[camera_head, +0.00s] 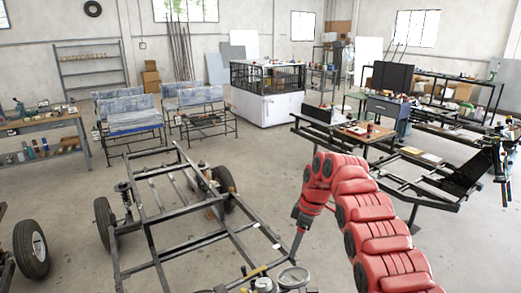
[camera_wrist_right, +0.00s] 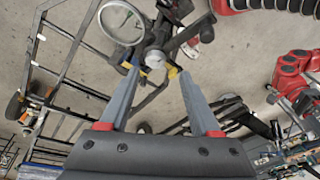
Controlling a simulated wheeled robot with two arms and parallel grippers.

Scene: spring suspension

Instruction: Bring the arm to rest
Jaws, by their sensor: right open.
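My right arm (camera_head: 377,225) is red and segmented; it rises from the bottom right and bends over, its gripper (camera_head: 296,252) pointing down beside the front end of the dark metal vehicle frame (camera_head: 148,227). In the right wrist view the two grey fingers of the right gripper (camera_wrist_right: 150,72) are apart. A small round metal part (camera_wrist_right: 155,59) shows between the fingertips, with yellow pieces beside it; I cannot tell whether the fingers touch any of them. A larger round part with a pale face (camera_wrist_right: 122,22) lies just beyond, seen also in the head view (camera_head: 294,277). My left gripper is out of view.
The frame carries wheels (camera_head: 104,222) and stands on bare concrete floor. A loose tyre (camera_head: 31,249) is at the left edge. Workbenches (camera_head: 40,135), a white caged machine (camera_head: 268,100) and cluttered tables (camera_head: 365,130) stand farther back. Open floor lies between.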

